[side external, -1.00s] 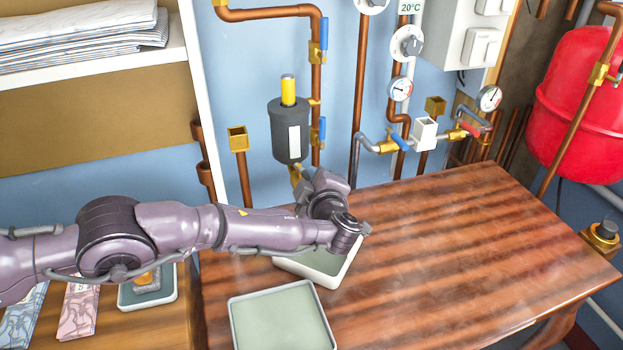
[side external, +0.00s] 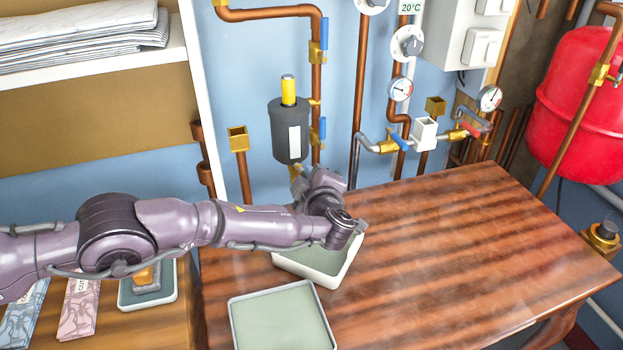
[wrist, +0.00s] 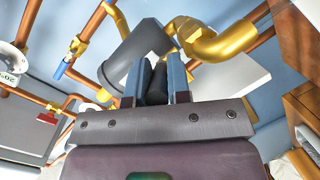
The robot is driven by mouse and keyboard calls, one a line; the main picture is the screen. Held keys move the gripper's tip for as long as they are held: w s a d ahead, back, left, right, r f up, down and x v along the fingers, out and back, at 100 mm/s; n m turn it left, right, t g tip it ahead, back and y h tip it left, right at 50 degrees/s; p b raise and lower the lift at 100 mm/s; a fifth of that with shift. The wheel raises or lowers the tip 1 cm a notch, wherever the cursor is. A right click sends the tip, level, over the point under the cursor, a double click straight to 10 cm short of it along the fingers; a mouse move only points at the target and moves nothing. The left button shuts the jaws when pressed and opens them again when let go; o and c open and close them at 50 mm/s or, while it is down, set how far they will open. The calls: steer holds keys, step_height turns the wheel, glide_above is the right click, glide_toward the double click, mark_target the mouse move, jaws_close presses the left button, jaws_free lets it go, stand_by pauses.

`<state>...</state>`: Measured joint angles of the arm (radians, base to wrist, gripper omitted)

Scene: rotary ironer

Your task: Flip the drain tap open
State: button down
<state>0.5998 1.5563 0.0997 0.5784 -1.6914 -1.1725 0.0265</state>
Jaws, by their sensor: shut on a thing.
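The drain tap's brass fitting (side external: 295,172) is at the bottom of the dark grey canister (side external: 288,128) on the blue wall. The canister also shows in the wrist view (wrist: 138,50), with a brass elbow (wrist: 215,40) beside it. My gripper (wrist: 156,68) reaches up under the canister, close to this brass work. Its jaws are shut on the drain tap, with narrow dark parts between them. The tap's handle is mostly hidden by the fingers, so its angle cannot be told. In the side view my wrist hides the fingertips.
A deep white-rimmed tray (side external: 345,268) stands below my wrist on the wooden worktop (side external: 450,240). A shallow tray (side external: 282,320) lies in front of it. Copper pipes (side external: 316,80) and blue-handled valves (side external: 322,130) crowd the wall near the canister. The worktop's right side is clear.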

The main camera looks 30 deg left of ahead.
steer(key=shift+r+h, duration=0.1)
steer(key=shift+h, duration=0.2)
steer(key=shift+s+a+m+t+h, duration=0.2)
steer(key=shift+m+t+h, duration=0.35)
steer(key=shift+m+h, duration=0.15)
steer(key=shift+s+a+m+t+h, duration=0.15)
steer(key=shift+s+m+t+h, duration=0.05)
steer(key=shift+m+t+h, duration=0.45)
steer(key=c, duration=1.4)
jaws_free()
steer(key=shift+o, duration=0.2)
steer(key=shift+s, duration=0.15)
steer(key=v, duration=1.2)
steer(key=shift+s+d+r, duration=0.2)
steer(key=shift+s, duration=0.1)
